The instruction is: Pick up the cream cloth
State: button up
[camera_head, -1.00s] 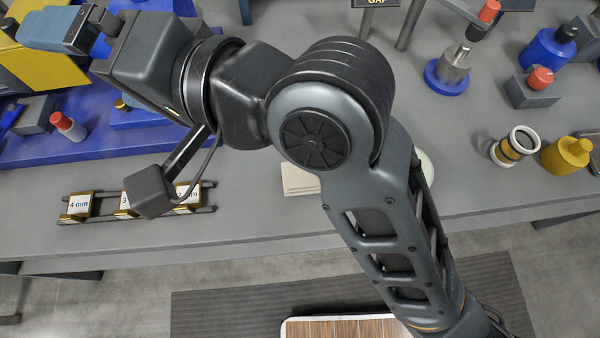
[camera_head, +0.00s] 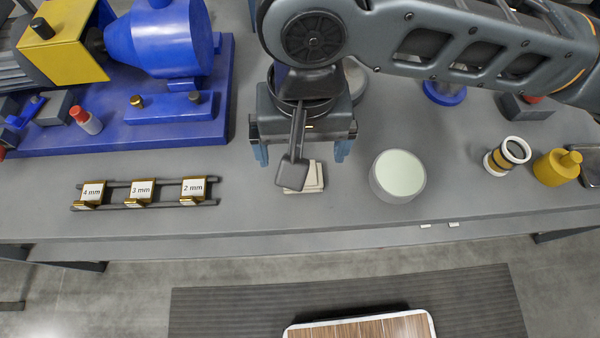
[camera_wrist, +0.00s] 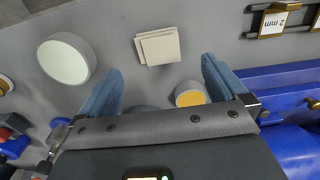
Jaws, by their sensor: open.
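The cream cloth (camera_head: 315,178) lies folded flat on the grey bench, near its front edge. In the head view my wrist covers part of it. In the wrist view the whole cloth (camera_wrist: 159,46) shows as a small square stack, beyond and roughly between my fingertips. My gripper (camera_head: 302,152) points down above the bench, with its blue fingers wide apart and nothing between them. It also shows open in the wrist view (camera_wrist: 160,78), apart from the cloth.
A round container with a pale green top (camera_head: 399,175) stands right of the cloth. A rack with 2 mm, 3 mm and 4 mm blocks (camera_head: 141,191) lies to the left. A yellow-topped round item (camera_wrist: 190,95) is near one finger. A blue pump (camera_head: 160,40) stands at back left.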

jog(key=shift+d+f, duration=0.25)
notch_tip(320, 180, down, 7)
jog(key=shift+a+f, duration=0.15)
jog(key=shift+f, duration=0.05)
jog(key=shift+c, duration=0.2)
jog(key=c, duration=1)
jog(key=shift+r, duration=0.1)
